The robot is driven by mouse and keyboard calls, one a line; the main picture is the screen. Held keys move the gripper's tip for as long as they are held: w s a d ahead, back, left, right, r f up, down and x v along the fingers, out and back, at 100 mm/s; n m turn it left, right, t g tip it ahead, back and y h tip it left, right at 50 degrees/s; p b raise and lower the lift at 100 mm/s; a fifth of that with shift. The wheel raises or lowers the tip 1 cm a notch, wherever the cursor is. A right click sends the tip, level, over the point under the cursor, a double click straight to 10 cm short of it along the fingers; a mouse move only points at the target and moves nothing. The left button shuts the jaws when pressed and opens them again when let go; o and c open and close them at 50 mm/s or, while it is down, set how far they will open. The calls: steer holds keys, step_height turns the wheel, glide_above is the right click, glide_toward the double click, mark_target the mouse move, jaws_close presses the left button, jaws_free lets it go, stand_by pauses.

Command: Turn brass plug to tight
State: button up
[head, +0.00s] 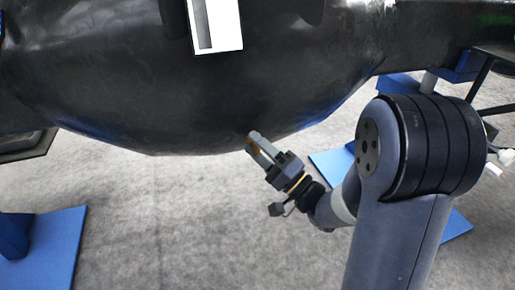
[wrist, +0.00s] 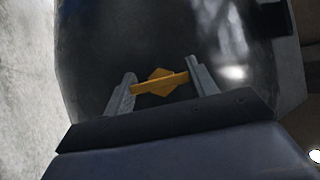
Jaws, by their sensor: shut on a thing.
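The brass plug (wrist: 160,82) shows in the wrist view as a yellow piece with a diamond-shaped base and a bar across it. It sits against the dark, glossy casting (wrist: 130,45). My gripper (wrist: 162,88) has one grey finger at each end of the bar and is shut on it. In the head view, my gripper (head: 257,143) reaches up to the lower edge of the black casting (head: 200,100). Only a small yellowish patch shows between the fingers there, and the rest of the plug is hidden.
A white plate with a grey slot (head: 217,27) is on the casting above. Blue floor plates (head: 55,245) lie at the left and behind my arm, with blue supports at the right. Grey floor (head: 170,215) below the casting is open.

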stand_by(0.4)
steer(key=o, duration=1)
steer(key=v, duration=1)
steer(key=shift+s+d+f, duration=0.2)
steer(key=shift+d+f, duration=0.05)
steer(key=shift+d, duration=0.05)
steer(key=x, duration=1.1)
steer(key=shift+s+r, duration=0.1)
steer(key=shift+d, duration=0.15)
